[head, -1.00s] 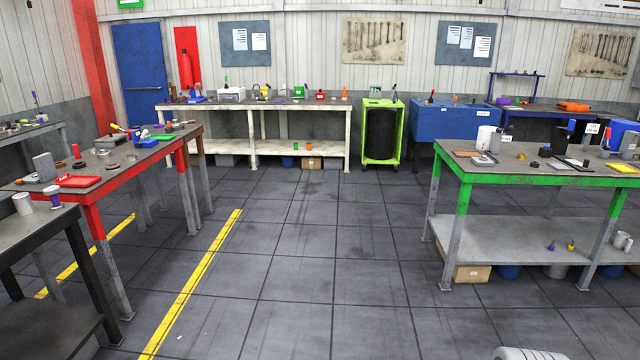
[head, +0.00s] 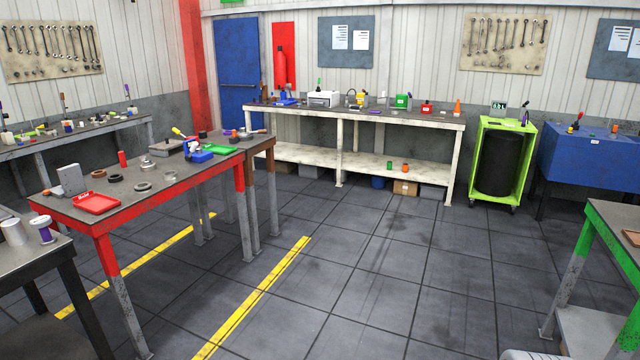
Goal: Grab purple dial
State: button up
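I cannot pick out a purple dial for certain. A small purple piece (head: 228,132) lies at the far end of the red-legged table (head: 118,215), too small to make out. A flat purple piece (head: 375,112) lies on the long white bench (head: 350,155) at the back. A purple upright item (head: 525,117) stands on top of the green cart (head: 482,160). A white spool with a purple middle (head: 44,232) stands on the dark table at the lower left. My gripper is not in view.
The red-legged table also holds a red tray (head: 96,203), a green mat and several rings. A blue bin (head: 585,160) and a green-legged table (head: 590,235) stand at right. The tiled floor (head: 350,270) between the tables is clear, with yellow lines on it.

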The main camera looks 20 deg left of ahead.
aim_at(41, 223)
jog(key=u, duration=0.45)
jog(key=i, duration=1.5)
jog(key=u, duration=1.85)
jog(key=i, duration=1.2)
jog(key=u, duration=1.6)
jog(key=i, duration=1.55)
jog(key=u, duration=0.3)
